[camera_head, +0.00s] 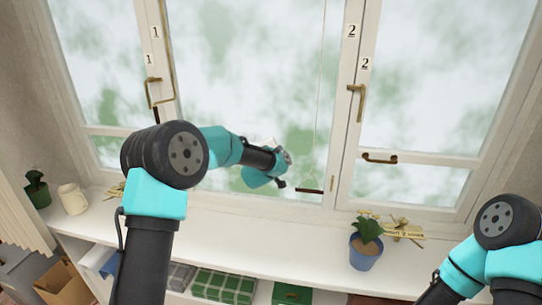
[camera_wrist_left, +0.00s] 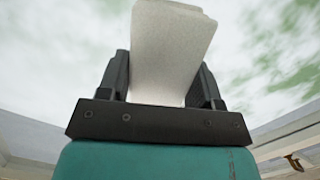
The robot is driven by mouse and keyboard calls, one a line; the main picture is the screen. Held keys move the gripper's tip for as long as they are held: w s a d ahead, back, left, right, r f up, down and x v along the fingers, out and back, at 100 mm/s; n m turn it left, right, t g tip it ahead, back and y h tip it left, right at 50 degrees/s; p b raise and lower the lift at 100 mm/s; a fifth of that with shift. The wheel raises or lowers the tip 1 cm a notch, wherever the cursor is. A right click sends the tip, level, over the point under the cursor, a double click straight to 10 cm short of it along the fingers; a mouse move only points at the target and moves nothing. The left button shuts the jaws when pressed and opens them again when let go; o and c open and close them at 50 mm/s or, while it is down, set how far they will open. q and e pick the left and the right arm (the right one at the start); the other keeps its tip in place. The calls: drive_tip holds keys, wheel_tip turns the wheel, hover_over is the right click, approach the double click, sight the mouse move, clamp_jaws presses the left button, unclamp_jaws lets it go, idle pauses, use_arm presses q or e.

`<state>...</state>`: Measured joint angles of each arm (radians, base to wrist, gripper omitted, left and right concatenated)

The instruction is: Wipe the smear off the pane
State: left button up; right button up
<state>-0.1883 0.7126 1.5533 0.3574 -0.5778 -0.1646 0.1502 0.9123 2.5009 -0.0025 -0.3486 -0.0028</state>
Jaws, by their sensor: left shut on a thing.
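My left gripper (camera_head: 280,168) is at the lower part of the middle window pane (camera_head: 235,75). In the left wrist view, my left gripper (camera_wrist_left: 165,85) is shut on a pale, off-white wiping pad (camera_wrist_left: 168,45). The pad points up toward the glass; I cannot tell whether it touches it. In the head view the pad is mostly hidden behind the gripper. The glass shows cloudy white and green patches. I cannot pick out a separate smear from them. My right arm shows at the lower right, but its gripper is out of view.
Below the window is a white sill (camera_head: 300,232) with a blue plant pot (camera_head: 366,252), a cream mug (camera_head: 72,199) and a dark green pot (camera_head: 38,194). Brass handles (camera_head: 357,102) stick out from the frames. A cord (camera_head: 318,100) hangs before the middle pane, right of the left gripper.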

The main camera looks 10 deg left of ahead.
use_arm(q)
drive_tip(key=shift+r, duration=0.75)
drive_tip(key=shift+a, duration=0.15)
drive_tip(key=shift+a, duration=1.75)
drive_tip(key=shift+a, duration=0.1)
drive_tip(key=shift+s+a, duration=0.1)
drive_tip(key=shift+a, duration=1.5)
drive_tip(key=shift+a, duration=1.75)
